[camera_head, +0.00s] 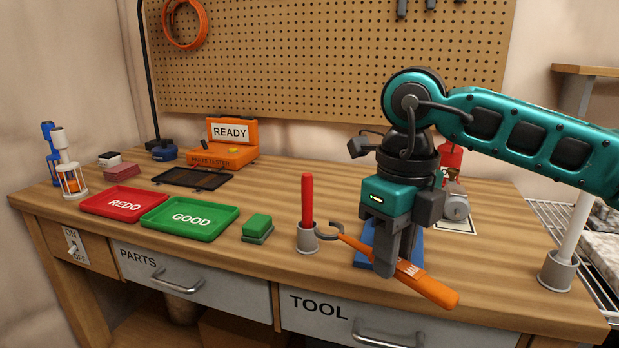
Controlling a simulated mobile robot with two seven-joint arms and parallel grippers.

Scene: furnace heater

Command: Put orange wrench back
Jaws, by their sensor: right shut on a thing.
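The orange wrench (433,288) has an orange handle and a dark grey hooked head. In the head view it lies slanted near the front edge of the workbench, above the TOOL drawer, with its head to the left beside a grey cup and its handle end to the lower right. My right gripper (388,268) points down and is shut on the wrench's handle. The gripper hides part of the handle and of a blue block or mat (415,248) behind it. I cannot tell whether the wrench touches the bench. My left gripper is not in view.
A grey cup (307,240) with a red rod stands beside the wrench head; another cup (556,272) with a white rod is at right. The TOOL drawer (330,325) and PARTS drawer (190,284) look shut. Red (97,211) and green (160,227) trays lie left. A pegboard (300,75) stands behind.

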